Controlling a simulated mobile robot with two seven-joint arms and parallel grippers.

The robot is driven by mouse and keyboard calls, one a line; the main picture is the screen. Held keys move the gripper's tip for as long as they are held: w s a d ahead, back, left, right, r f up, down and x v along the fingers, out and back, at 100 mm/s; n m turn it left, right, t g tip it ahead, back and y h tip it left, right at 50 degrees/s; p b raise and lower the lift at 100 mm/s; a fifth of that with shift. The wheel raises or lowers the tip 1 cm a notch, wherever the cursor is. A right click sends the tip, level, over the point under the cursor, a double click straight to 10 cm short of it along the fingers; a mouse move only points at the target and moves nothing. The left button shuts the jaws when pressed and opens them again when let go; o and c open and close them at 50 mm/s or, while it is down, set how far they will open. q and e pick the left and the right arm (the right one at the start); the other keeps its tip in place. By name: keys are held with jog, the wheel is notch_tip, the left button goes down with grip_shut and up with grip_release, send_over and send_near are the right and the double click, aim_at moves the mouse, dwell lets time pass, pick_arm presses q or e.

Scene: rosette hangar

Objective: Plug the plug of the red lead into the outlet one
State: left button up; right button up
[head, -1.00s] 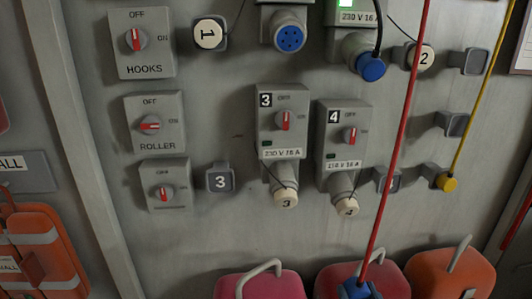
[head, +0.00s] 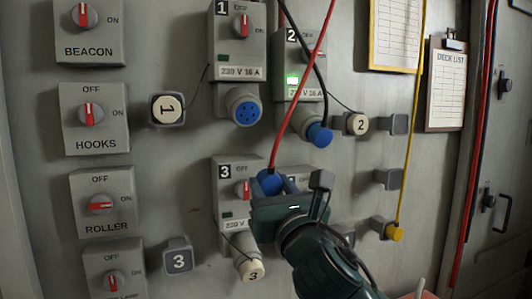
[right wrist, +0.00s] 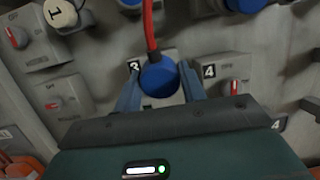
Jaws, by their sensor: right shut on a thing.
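My right gripper (head: 276,190) is shut on the blue plug (head: 269,182) of the red lead (head: 303,90). It holds the plug in front of outlets three and four, below and a little right of outlet one. The right wrist view shows the plug (right wrist: 159,78) between the two fingers, the lead rising from it. Outlet one (head: 244,107) is a blue round socket facing out, with no cap on it. Its red knob (head: 241,26) stands upright under the OFF mark. My left gripper is not in view.
Outlet two (head: 297,80) has a lit green lamp and a blue plug (head: 320,135) on a black lead. Cap one (head: 167,109) sits on a holder left of outlet one. Outlet three (head: 250,270) is capped. A yellow lead (head: 411,130) hangs at right.

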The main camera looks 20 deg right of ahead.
aim_at(262, 181)
jog(key=shift+t+y, duration=0.4)
jog(key=r, duration=0.3)
jog(key=a+r, duration=0.1)
jog(key=r, duration=0.5)
jog(key=shift+a+r, duration=0.3)
jog(key=shift+a, duration=0.1)
jog(key=shift+x, duration=1.5)
jog(key=shift+w+r, duration=0.15)
jog(key=shift+w, duration=0.25)
jog(key=shift+p, duration=0.3)
jog(key=shift+r, duration=0.1)
